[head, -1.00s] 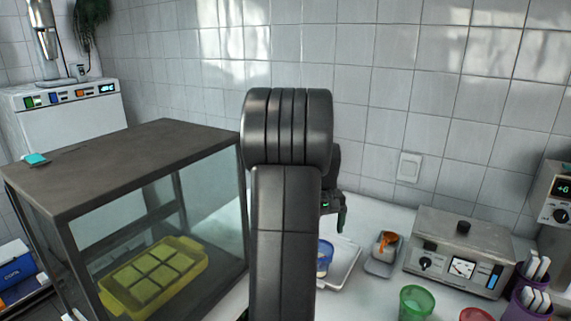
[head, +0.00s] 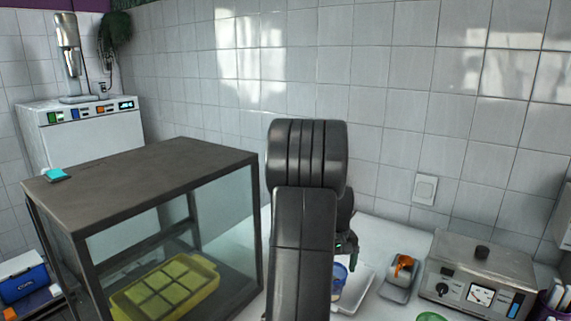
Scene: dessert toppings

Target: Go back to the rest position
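My arm stands in the middle of the head view and hides part of the counter behind it. Part of my gripper (head: 348,248) shows just right of the arm, above a white tray (head: 357,285). A blue and white cup (head: 339,279) stands on that tray, partly hidden by my arm. The gripper's fingers are too small and too covered to tell whether they are open or shut.
A dark-topped glass case (head: 150,178) holding a yellow tray (head: 205,271) stands left of my arm. Right are a small container with something orange (head: 403,265), a metal control box (head: 480,272) and a green cup (head: 431,317). The tiled wall is behind.

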